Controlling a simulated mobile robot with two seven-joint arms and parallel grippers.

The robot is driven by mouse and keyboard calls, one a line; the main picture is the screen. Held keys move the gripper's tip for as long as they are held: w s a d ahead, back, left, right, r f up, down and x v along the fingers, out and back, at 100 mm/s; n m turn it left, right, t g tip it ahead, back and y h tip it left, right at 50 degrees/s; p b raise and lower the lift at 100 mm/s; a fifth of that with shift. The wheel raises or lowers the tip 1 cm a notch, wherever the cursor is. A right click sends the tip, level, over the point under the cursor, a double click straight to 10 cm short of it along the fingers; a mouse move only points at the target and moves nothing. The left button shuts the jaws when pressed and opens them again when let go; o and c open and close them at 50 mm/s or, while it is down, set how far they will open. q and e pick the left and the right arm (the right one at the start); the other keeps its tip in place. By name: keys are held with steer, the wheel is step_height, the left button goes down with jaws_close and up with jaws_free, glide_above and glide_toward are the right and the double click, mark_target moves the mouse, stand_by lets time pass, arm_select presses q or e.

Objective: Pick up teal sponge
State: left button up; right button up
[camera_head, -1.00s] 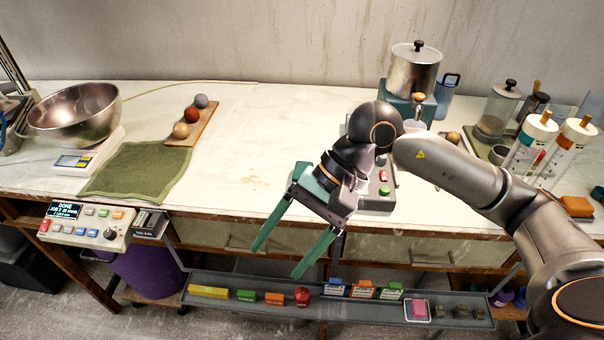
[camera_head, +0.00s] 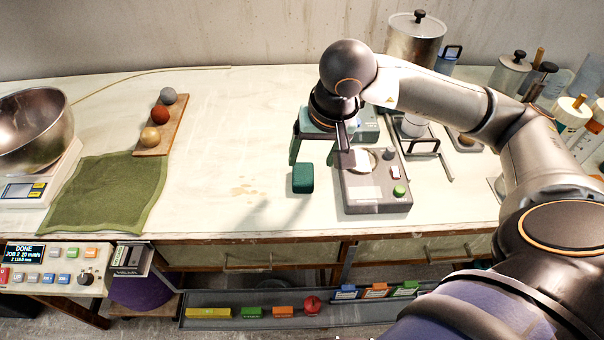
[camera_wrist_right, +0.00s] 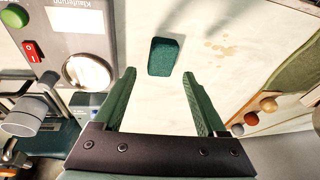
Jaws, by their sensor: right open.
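The teal sponge (camera_head: 303,178) is a small dark teal block lying on the pale worktop, just left of a grey device. In the right wrist view the sponge (camera_wrist_right: 165,56) lies ahead of the fingertips, roughly centred between them and not touched. My right gripper (camera_head: 318,158) is above the worktop, just behind the sponge, with its green fingers pointing down; one finger is partly hidden. In the wrist view the right gripper (camera_wrist_right: 158,75) is open and empty. My left gripper is not in view.
The grey device (camera_head: 374,186) with a round dial and buttons stands close right of the sponge. A green cloth (camera_head: 105,195), a wooden board (camera_head: 160,130) with balls and a metal bowl (camera_head: 35,130) are at left. Worktop left of the sponge is clear.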

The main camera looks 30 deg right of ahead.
mark_target(304, 173)
steer(key=p+x, duration=0.1)
steer(key=x, duration=0.6)
steer(key=shift+w+a+r, duration=0.1)
steer(key=shift+w, duration=0.05)
steer(key=c, duration=1.1)
